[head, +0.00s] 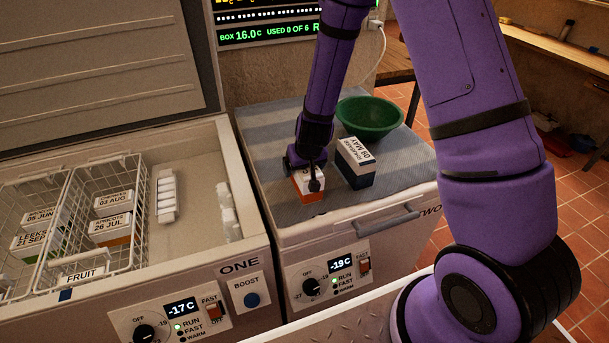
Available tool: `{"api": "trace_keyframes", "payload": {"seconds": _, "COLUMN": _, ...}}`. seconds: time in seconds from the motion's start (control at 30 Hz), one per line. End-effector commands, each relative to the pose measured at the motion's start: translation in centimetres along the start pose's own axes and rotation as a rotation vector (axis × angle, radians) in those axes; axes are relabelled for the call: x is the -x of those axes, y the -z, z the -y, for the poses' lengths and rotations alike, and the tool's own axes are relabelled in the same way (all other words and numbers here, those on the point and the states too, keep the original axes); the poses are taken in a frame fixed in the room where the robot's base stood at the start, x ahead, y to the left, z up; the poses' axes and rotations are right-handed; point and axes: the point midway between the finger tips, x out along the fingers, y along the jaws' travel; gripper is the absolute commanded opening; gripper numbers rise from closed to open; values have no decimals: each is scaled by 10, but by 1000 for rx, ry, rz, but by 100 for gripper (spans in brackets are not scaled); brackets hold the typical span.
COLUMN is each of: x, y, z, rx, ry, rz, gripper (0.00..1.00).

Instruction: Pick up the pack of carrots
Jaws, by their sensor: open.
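A small pack with a white label and an orange lower part (309,194) stands on the grey mat on top of the closed freezer. It looks like the carrots, but its label is mostly hidden by my gripper. My gripper (304,180) is right over this pack, with a dark finger in front of its near side. The jaws are open around or just above the pack; I cannot tell whether they touch it.
A dark blue and white pack marked 09 MAY (360,182) stands just right of my gripper. A green bowl (369,118) is behind it. The open freezer (190,245) at left holds wire baskets (62,232) with several packs.

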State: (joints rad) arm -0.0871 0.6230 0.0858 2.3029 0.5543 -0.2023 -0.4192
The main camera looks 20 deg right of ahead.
Motion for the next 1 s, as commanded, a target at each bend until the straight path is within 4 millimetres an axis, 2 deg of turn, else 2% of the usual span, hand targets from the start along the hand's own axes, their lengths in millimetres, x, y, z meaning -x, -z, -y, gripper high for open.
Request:
{"api": "trace_keyframes", "payload": {"seconds": 0.87, "x": -4, "y": -2, "z": 0, "rx": 0, "ry": 0, "rz": 0, "gripper": 92}}
{"api": "trace_keyframes", "payload": {"seconds": 1.0, "x": -4, "y": -2, "z": 0, "rx": 0, "ry": 0, "rz": 0, "gripper": 62}}
